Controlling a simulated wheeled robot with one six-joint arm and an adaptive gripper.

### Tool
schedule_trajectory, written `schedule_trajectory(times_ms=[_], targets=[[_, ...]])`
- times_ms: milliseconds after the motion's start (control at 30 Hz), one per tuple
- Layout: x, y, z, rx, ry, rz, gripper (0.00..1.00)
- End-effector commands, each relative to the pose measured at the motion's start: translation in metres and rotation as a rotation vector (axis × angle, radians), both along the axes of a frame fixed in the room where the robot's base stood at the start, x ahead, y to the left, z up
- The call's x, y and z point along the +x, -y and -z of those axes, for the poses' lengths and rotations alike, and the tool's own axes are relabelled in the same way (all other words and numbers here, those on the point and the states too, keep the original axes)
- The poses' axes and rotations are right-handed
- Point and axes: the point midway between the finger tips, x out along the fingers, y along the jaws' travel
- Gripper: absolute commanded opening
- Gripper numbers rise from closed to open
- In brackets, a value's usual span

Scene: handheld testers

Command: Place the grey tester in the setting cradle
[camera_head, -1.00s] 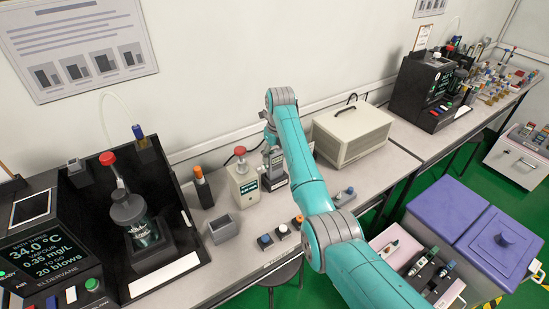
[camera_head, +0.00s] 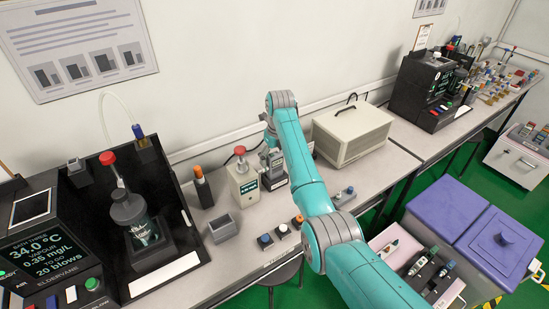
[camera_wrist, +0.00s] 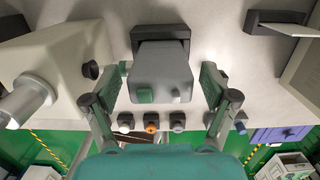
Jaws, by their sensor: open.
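The grey tester (camera_wrist: 160,72) shows in the wrist view, with a green button and a grey knob on its near end. Its far end is in the dark setting cradle (camera_wrist: 160,33), though how deep it sits is hidden. My gripper (camera_wrist: 166,76) is open, with one finger on each side of the tester and visible gaps between. In the head view, the cradle (camera_head: 277,184) stands on the bench right of a beige box, and my arm hides much of the tester and gripper there.
The beige box (camera_head: 241,182) with a red-capped bottle stands close to the left. Several small knobbed blocks (camera_head: 283,230) line the front edge. A large beige case (camera_head: 352,132) is at the right. A grey open-topped block (camera_head: 223,228) sits front left.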

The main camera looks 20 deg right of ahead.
Motion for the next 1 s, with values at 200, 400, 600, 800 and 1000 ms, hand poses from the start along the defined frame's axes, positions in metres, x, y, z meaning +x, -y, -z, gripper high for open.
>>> schedule_trajectory(times_ms=[200,400,600,800,1000], targets=[[-0.002,0.002,-0.034,0.0,0.005,0.0,0.85],[-0.007,0.004,-0.074,0.0,0.005,0.0,0.85],[-0.011,0.005,-0.104,0.0,0.003,0.0,0.85],[-0.013,0.005,-0.117,0.0,0.002,0.0,0.85],[-0.013,0.006,-0.118,0.0,0.001,0.0,0.85]])
